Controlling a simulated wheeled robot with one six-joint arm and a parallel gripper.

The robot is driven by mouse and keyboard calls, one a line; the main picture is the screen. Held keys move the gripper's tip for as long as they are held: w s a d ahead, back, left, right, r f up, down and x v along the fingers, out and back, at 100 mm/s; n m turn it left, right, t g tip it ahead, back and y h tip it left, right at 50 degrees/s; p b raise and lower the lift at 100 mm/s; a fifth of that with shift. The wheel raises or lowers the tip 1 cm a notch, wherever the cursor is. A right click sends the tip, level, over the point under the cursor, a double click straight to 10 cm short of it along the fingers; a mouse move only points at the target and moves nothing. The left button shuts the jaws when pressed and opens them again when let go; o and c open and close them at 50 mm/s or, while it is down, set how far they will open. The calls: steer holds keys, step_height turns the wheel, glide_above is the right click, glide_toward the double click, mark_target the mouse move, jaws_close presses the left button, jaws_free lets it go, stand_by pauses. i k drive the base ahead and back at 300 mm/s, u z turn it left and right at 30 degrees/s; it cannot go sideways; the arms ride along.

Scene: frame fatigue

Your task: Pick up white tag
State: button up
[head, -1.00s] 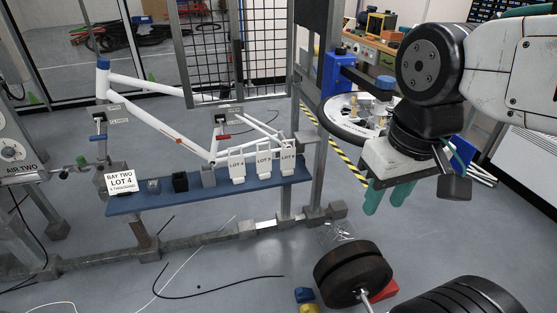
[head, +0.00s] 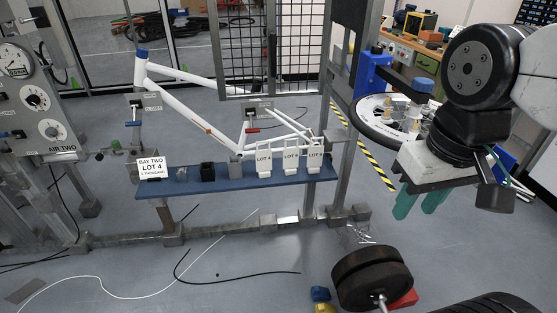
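Three white tags lettered LOT 4 stand in a row at the right end of a blue shelf (head: 240,192): a left one (head: 264,160), a middle one (head: 291,158) and a right one (head: 315,157). A larger white card (head: 151,169) reading BAY TWO LOT 4 stands at the shelf's left end. My gripper (head: 416,209) hangs at the right of the head view, its two green fingers pointing down with a gap between them. It is open and empty, well to the right of the tags in the picture.
Small dark and grey blocks (head: 208,172) sit on the shelf between card and tags. A white bicycle frame (head: 190,115) is held behind it. A metal post (head: 348,150) stands between tags and gripper. Black weights (head: 372,278) lie on the floor, lower right.

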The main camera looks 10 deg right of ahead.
mark_target(263, 158)
steer(key=u, duration=0.35)
steer(key=k, duration=0.4)
steer(key=u, duration=1.05)
steer(key=i, duration=0.8)
steer(key=z, duration=1.15)
steer(key=i, duration=0.35)
steer(key=z, duration=0.35)
